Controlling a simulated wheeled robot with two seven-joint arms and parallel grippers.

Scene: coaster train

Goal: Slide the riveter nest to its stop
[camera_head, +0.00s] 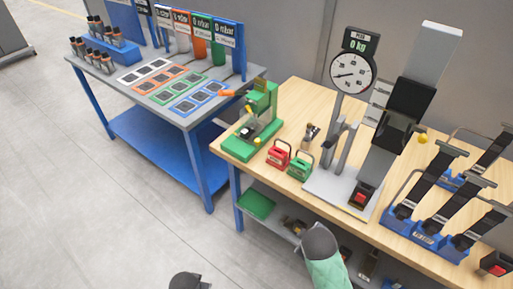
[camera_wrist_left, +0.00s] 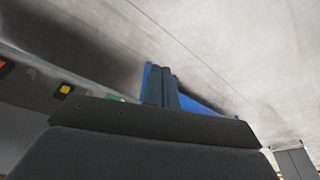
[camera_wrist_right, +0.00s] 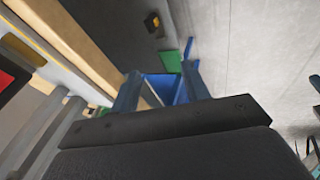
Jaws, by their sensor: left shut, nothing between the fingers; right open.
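A green bench-top machine (camera_head: 262,108) with an orange lever (camera_head: 229,93) stands at the left end of the wooden bench; I take it as the riveter. Low on its green base sits a small dark part with yellow on it, likely the nest (camera_head: 247,134), with a yellow knob (camera_head: 257,141) beside it. I cannot tell how far it is from its stop. My left gripper (camera_wrist_left: 160,75) is shut and empty in the left wrist view. My right gripper (camera_wrist_right: 160,82) is open and empty in the right wrist view. No fingers show in the head view; both arms are apart from the riveter.
A red block (camera_head: 279,154) and a green block (camera_head: 300,167) with handles stand right of the riveter. A gauge press (camera_head: 353,75) and blue fixtures (camera_head: 425,232) are farther right. A blue table (camera_head: 128,92) stands left. The floor (camera_head: 90,220) in front is clear.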

